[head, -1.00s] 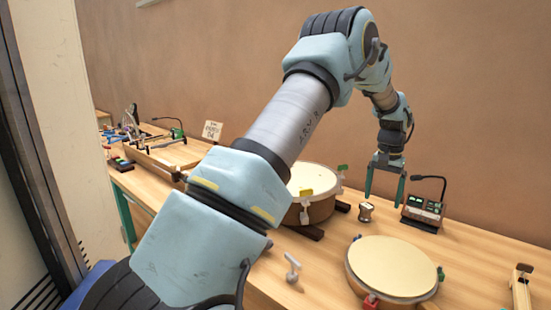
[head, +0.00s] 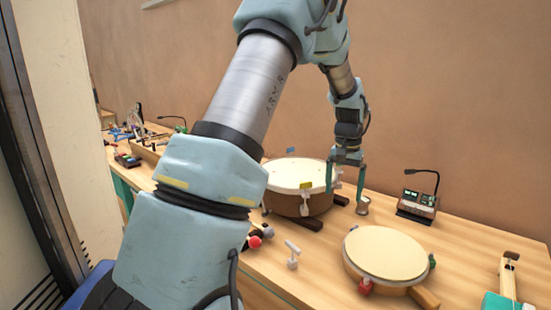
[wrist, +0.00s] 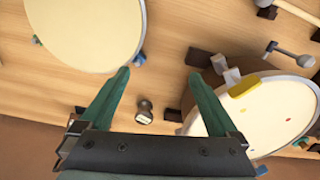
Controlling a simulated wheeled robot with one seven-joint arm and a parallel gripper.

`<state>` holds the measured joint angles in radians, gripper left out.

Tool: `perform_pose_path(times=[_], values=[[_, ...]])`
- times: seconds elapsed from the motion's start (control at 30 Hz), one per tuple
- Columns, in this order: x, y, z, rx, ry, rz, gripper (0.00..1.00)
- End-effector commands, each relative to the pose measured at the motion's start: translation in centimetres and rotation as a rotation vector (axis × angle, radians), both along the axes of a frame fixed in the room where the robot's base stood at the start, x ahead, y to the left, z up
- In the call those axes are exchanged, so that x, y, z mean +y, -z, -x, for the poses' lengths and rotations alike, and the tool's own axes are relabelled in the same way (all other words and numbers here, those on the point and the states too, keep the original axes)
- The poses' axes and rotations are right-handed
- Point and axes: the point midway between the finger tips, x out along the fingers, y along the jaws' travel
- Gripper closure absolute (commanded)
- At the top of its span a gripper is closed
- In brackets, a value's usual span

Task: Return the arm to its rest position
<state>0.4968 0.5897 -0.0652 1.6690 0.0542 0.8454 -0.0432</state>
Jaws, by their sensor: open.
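My gripper (head: 345,192) hangs from my arm, fingers down, over the table between two drums. Its two green fingers are spread apart with nothing between them, as the wrist view also shows (wrist: 160,74). In the head view it overlaps the right edge of the rear drum (head: 290,174); I cannot tell its exact height. A small dark-topped cylinder (head: 363,206) stands on the table close to the right finger in the head view.
A cream-topped front drum (head: 387,254) stands nearer me. A device with a bent lamp (head: 418,203) is at the back right. A small white T-shaped piece (head: 292,256) and a red-ended item (head: 256,240) lie near my arm. Bare wood shows at the right (head: 470,250).

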Motion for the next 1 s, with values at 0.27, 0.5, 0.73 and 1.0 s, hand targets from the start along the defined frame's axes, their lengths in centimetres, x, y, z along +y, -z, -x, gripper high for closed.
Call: perform_pose_path(times=[0.27, 0.5, 0.73, 1.0], values=[[14.2, -1.7, 5.9, -0.043, -0.203, 0.02, 0.04], [23.4, -1.2, 14.7, -0.082, -0.38, 0.035, 0.04], [25.9, -0.6, 18.4, -0.095, -0.443, 0.04, 0.04], [25.9, -0.6, 18.4, -0.095, -0.443, 0.04, 0.04]])
